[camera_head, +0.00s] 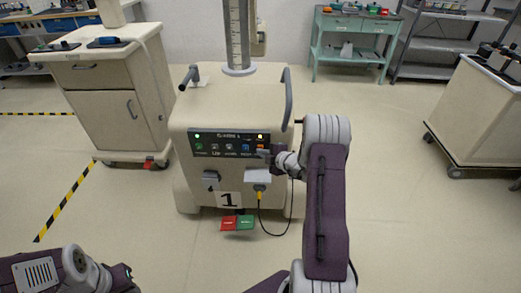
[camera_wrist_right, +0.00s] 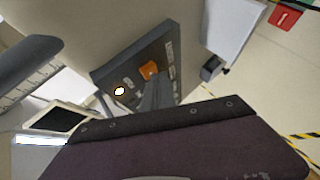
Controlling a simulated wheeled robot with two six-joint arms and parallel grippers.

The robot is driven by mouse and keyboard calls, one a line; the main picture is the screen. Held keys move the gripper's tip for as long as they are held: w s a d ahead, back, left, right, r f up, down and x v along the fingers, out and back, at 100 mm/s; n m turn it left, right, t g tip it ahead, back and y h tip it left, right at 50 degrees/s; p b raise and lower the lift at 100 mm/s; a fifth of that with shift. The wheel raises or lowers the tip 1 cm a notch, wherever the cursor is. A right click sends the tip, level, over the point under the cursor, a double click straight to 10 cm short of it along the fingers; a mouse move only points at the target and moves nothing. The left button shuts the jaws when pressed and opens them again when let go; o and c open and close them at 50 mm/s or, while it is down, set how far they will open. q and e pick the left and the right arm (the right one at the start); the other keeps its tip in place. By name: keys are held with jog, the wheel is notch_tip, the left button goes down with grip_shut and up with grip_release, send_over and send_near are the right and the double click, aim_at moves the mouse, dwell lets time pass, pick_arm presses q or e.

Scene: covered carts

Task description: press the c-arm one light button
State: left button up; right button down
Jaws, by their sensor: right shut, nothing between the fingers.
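The cream C-arm cart marked 1 (camera_head: 185,110) stands in front of me. Its dark panel (camera_head: 222,155) has a row of coloured buttons, with a lit green lamp at the left and a lit yellow lamp (camera_head: 260,136) at the right. The button labels are too small to read surely. My right gripper (camera_head: 262,154) is shut and empty at the panel's right end, by the orange button (camera_head: 260,147). In the right wrist view its fingertips (camera_wrist_right: 153,80) overlap the edge of the orange button (camera_wrist_right: 150,69); contact cannot be told. My left gripper (camera_head: 128,272) is low at the left, its jaws unclear.
Red and green pedals (camera_head: 237,223) lie on the floor below the panel, and a black cable hangs from a socket. A drawer cart (camera_head: 115,105) stands left and another cart (camera_head: 485,110) right. The floor between is clear.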

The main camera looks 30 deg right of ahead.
jog(key=shift+s+a, duration=0.3)
jog(key=shift+s, duration=0.2)
jog(key=s+a, duration=0.2)
jog(key=s, duration=0.1)
jog(key=s+a, duration=0.1)
jog(key=s, duration=0.1)
dwell(0.5)
